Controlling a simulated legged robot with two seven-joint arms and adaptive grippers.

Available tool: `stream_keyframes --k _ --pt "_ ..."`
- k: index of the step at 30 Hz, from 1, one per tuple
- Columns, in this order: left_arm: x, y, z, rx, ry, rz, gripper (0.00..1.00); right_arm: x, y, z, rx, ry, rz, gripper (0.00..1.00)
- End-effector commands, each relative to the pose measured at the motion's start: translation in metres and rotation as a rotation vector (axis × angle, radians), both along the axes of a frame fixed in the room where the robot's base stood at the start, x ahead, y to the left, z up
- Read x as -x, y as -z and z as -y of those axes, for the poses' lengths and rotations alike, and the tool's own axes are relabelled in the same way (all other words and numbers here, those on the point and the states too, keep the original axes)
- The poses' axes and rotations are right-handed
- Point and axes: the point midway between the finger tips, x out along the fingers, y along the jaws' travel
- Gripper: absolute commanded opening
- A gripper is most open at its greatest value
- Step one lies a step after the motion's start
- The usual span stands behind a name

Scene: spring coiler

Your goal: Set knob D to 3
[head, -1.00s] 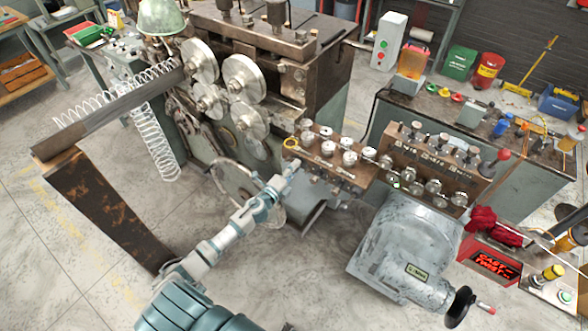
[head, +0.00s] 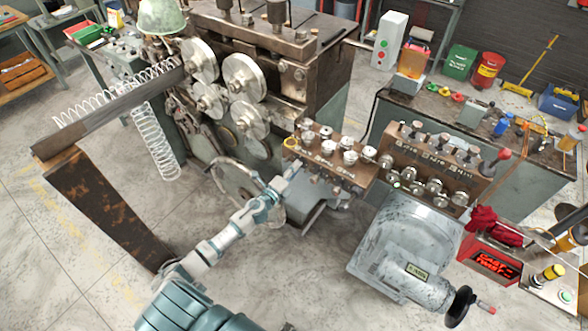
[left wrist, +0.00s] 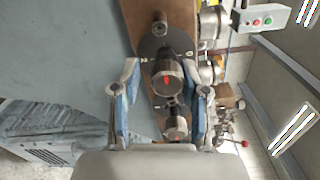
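In the left wrist view a round metal knob (left wrist: 168,92) with a red mark on its face stands on a dark dial plate (left wrist: 150,47). The plate's small marks are too small to read surely. My left gripper (left wrist: 165,80) is open, its two blue-padded fingers on either side of this knob, with gaps showing. A second red-marked knob (left wrist: 175,127) lies nearer my palm. In the head view my left gripper (head: 290,178) is at the left front of the brown knob panel (head: 336,174). I cannot tell which knob is D. My right gripper is not in view.
A second brown panel (head: 435,158) with several knobs and levers stands right of the first. Large rollers (head: 240,76) and a coiled spring (head: 153,140) are on the left. A grey motor housing (head: 405,245) stands in front. The floor at front left is clear.

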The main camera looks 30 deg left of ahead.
Motion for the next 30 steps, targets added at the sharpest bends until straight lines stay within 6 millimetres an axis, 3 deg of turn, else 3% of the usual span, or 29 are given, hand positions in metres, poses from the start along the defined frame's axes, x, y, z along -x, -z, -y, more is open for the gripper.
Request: stream_keyframes --k 14,30 --pt "0.004 -0.003 -0.002 0.000 -0.003 0.006 0.41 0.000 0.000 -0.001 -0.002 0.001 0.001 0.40" --pt "0.104 -0.001 -0.010 0.002 -0.004 0.003 0.41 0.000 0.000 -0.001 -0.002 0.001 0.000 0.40"
